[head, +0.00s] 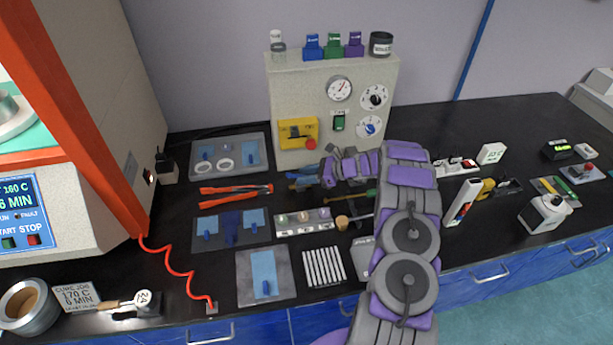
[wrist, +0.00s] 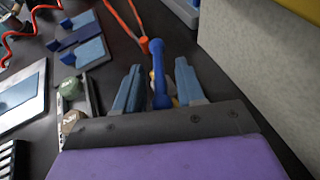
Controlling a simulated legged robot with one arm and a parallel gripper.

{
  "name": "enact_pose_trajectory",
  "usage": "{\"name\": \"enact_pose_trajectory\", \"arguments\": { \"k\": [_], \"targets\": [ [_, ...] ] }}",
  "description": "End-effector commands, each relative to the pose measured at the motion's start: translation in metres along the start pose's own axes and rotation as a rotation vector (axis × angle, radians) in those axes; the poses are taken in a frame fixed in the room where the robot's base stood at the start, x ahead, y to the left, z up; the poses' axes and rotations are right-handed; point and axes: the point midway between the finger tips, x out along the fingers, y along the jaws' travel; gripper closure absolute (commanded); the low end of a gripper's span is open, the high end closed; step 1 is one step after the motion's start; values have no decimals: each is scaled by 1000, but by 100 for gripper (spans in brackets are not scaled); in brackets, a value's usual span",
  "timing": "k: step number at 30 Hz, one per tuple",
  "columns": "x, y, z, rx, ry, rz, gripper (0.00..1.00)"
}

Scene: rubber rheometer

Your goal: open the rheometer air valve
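A blue rod-like lever (wrist: 159,75) with a rounded end stands between my fingers in the wrist view. It looks like the air valve handle; a small yellowish part beside its base is mostly hidden by my gripper (wrist: 158,88). The two grey-blue fingers are apart, one on each side of the lever, with narrow gaps. I cannot tell whether either finger touches it. In the head view my gripper (head: 304,176) is low over the bench, in front of the beige control box (head: 300,85), and the lever shows only as a blue patch there.
Orange-handled tongs (head: 235,190) lie left of my gripper. A tray with colored samples (head: 303,222) is just in front. The control box wall (wrist: 255,65) rises close on the right in the wrist view. The large machine (head: 105,95) with a red coiled hose (head: 178,270) stands left.

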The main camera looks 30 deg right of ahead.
Motion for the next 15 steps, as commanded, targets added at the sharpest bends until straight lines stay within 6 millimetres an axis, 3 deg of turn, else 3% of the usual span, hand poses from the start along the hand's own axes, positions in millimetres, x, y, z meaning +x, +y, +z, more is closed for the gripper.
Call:
{"name": "enact_pose_trajectory", "arguments": {
  "k": [5,15],
  "targets": [
    [0,0,0,0,0,0,62],
    [0,0,0,0,0,-1,94]
  ]
}}
